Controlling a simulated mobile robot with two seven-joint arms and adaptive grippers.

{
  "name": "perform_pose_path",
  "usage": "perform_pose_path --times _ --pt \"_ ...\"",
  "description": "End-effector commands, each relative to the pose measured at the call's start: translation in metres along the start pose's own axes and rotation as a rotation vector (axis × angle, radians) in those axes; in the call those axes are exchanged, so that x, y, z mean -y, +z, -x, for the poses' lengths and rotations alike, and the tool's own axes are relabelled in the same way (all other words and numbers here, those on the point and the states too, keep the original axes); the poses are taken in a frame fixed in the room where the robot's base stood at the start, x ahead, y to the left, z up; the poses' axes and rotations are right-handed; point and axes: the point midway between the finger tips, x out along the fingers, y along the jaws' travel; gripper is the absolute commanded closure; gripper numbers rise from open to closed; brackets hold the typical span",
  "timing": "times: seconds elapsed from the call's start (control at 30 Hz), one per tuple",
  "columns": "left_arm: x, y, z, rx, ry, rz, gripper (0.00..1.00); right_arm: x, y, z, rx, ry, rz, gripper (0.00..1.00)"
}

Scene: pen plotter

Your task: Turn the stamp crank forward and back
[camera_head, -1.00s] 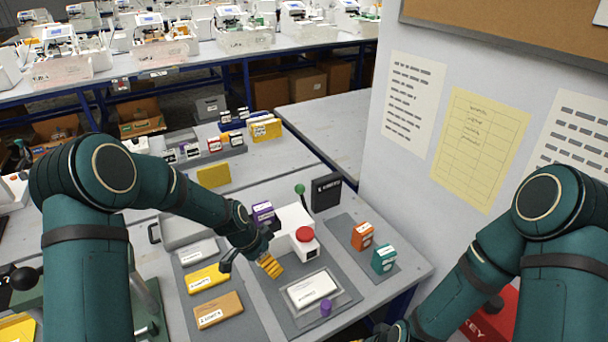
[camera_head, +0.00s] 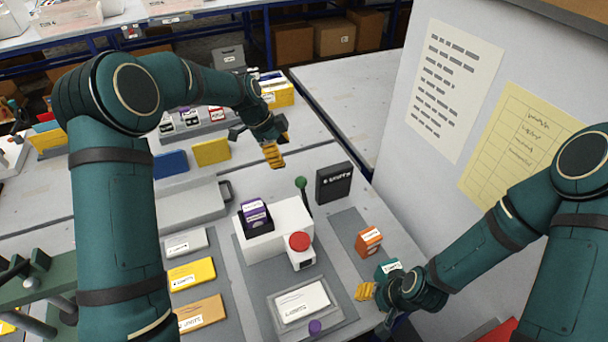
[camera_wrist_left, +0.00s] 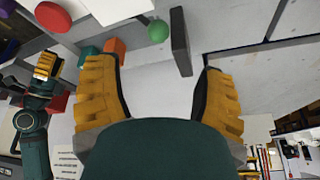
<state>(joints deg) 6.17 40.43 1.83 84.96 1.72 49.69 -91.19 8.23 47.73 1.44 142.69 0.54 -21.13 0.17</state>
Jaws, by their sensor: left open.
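The stamp machine (camera_head: 277,233) is a white block with a red button (camera_head: 299,241) in front and a purple cartridge (camera_head: 254,213) in its top. Its crank is a dark lever with a green knob (camera_head: 301,183), standing up at the back right of the machine. The knob also shows at the top of the left wrist view (camera_wrist_left: 158,31). My left gripper (camera_head: 274,157) is open and empty, behind the knob and to its left, apart from it. My right gripper (camera_head: 366,291) is by the teal block at the right; its opening cannot be told.
A black box (camera_head: 334,183) stands close to the right of the knob. An orange block (camera_head: 368,241) and a teal block (camera_head: 387,269) stand further right. A framed card (camera_head: 303,301) lies in front of the machine. The wall panel (camera_head: 400,170) bounds the right side.

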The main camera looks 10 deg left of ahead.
Motion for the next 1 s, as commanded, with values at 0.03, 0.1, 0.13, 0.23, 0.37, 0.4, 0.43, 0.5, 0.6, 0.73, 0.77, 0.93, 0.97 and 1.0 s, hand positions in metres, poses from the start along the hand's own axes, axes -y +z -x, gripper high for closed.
perform_pose_path --times 0.03,0.1,0.13,0.23,0.37,0.4,0.43,0.5,0.6,0.73,0.77,0.93,0.97,1.0 --pt "-0.001 0.0 -0.007 0.0 0.004 0.0 0.3 0.0 0.0 0.0 0.0 0.0 0.0 0.53" --pt "-0.001 0.0 -0.018 0.0 0.005 0.0 0.3 0.0 0.0 0.0 0.0 0.0 0.0 0.53" --pt "-0.001 0.0 -0.023 0.0 0.006 0.0 0.3 0.0 0.0 0.0 0.0 0.0 0.0 0.53" --pt "-0.002 0.0 -0.042 0.0 0.006 0.0 0.3 0.0 0.0 0.001 0.0 0.0 0.0 0.53" --pt "-0.001 -0.001 -0.068 0.0 0.005 0.0 0.3 0.001 0.0 0.002 0.0 0.0 0.0 0.53" --pt "-0.002 0.0 -0.076 0.0 0.005 0.001 0.3 0.001 0.0 0.002 0.0 0.0 0.0 0.53" --pt "-0.002 0.0 -0.082 0.001 0.005 0.001 0.3 0.001 -0.001 0.002 0.0 0.0 0.0 0.53" --pt "-0.001 0.0 -0.094 0.0 0.005 0.002 0.3 0.001 -0.001 0.003 -0.001 -0.001 0.0 0.53" --pt "-0.001 0.0 -0.11 0.001 0.004 0.0 0.3 0.001 -0.001 0.003 0.0 -0.001 0.0 0.53" --pt "-0.001 -0.001 -0.124 0.0 0.002 0.001 0.3 0.001 -0.001 0.003 0.0 -0.001 0.0 0.53" --pt "-0.001 -0.001 -0.126 0.0 0.002 0.001 0.3 0.001 -0.001 0.004 0.0 -0.001 0.0 0.53" --pt "-0.001 0.0 -0.133 0.0 0.001 0.001 0.3 0.001 -0.001 0.004 0.0 -0.001 0.0 0.53" --pt "-0.001 0.0 -0.133 0.0 0.001 0.001 0.3 0.001 -0.001 0.004 0.0 -0.001 0.0 0.53" --pt "-0.001 0.0 -0.133 0.0 0.0 0.001 0.3 0.001 -0.001 0.004 0.0 -0.001 0.0 0.53"
